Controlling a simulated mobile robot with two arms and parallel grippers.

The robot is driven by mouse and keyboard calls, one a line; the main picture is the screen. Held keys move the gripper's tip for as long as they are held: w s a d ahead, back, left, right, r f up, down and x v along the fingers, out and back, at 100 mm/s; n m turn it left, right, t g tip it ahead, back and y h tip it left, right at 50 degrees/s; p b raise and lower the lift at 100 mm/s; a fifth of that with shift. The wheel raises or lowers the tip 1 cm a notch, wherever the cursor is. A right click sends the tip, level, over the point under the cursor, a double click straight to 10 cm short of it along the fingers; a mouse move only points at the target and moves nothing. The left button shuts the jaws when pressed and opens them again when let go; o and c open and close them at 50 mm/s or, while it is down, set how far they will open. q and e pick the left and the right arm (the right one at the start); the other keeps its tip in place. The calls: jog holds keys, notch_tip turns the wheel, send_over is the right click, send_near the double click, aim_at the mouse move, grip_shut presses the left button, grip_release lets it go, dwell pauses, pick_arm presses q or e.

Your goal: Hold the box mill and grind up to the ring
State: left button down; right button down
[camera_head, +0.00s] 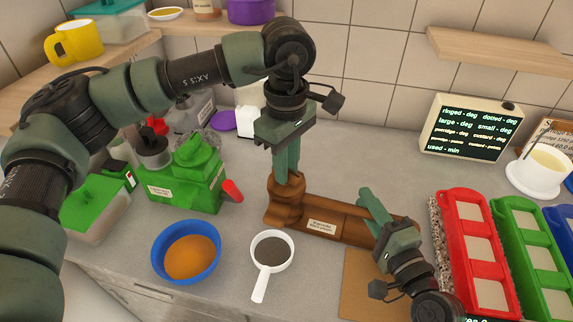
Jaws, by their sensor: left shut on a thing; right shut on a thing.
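The wooden box mill (284,207) stands on the grey counter in the middle of the head view, with a long low wooden body reaching right and a small label on its front. My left gripper (289,172) points down, shut at the top of the mill's rounded left part; its fingers hide what they hold there. My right gripper (372,212) is shut at the right end of the mill's wooden body, partly hiding it. A white handled cup (260,284) with dark grounds stands in front of the mill. I cannot make out a ring in it.
A blue bowl (157,262) of orange powder stands left of the cup. A green machine (187,188) with a red handle is behind it. Red (484,290) and green (525,255) compartment trays fill the right side. A lit display (468,127) stands behind. A brown board (358,290) lies in front.

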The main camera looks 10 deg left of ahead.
pick_arm(q)
jog(key=c, duration=1.3)
grip_release()
notch_tip(320, 180, up, 12)
